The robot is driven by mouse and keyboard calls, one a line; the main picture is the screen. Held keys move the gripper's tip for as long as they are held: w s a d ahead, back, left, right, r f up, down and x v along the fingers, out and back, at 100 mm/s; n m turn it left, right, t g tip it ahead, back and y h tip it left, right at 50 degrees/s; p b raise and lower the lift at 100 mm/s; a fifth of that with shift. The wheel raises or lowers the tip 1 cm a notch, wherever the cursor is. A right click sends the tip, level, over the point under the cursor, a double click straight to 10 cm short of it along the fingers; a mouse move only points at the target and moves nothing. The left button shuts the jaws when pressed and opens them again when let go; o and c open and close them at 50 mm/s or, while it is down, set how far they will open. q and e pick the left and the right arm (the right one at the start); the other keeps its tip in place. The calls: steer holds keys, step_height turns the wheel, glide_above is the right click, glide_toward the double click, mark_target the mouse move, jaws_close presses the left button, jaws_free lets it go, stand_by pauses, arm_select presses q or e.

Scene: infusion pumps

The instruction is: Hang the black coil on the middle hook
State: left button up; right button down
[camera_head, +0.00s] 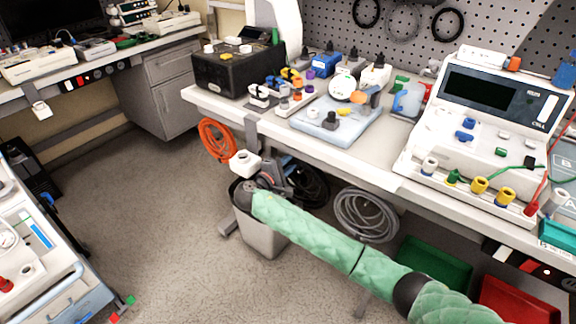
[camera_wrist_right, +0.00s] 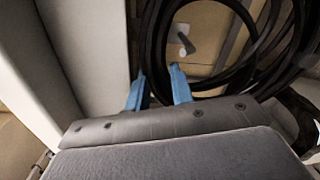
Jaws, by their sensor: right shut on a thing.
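The black coil (camera_head: 312,187) is below the front edge of the workbench, between an orange coil (camera_head: 217,140) and a grey coil (camera_head: 366,215). My right gripper (camera_head: 288,174) is at its left side. In the right wrist view the blue fingertips (camera_wrist_right: 159,90) are shut on black strands of the coil (camera_wrist_right: 228,85), which loops away to the right. A pale peg (camera_wrist_right: 184,42) on a tan surface shows inside the loop; I cannot tell if it is the middle hook or if the coil rests on it. The middle hook is not clear in the head view. My left gripper is not in view.
The workbench (camera_head: 385,160) above carries a black box, bottles, a blue tray and a large pump unit. A grey bin (camera_head: 262,235) stands below my right forearm. Green (camera_head: 435,262) and red (camera_head: 517,300) bins are at lower right.

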steer(key=shift+w+d, duration=0.15)
steer(key=shift+w, duration=0.05)
steer(key=shift+w+d+f, duration=0.3)
steer(key=shift+w+f, duration=0.15)
steer(key=shift+f, duration=0.1)
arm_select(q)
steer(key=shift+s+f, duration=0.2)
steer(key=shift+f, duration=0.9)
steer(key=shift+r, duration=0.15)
arm_select(e)
steer(key=shift+w+d+f, duration=0.1)
steer(key=shift+f, duration=0.05)
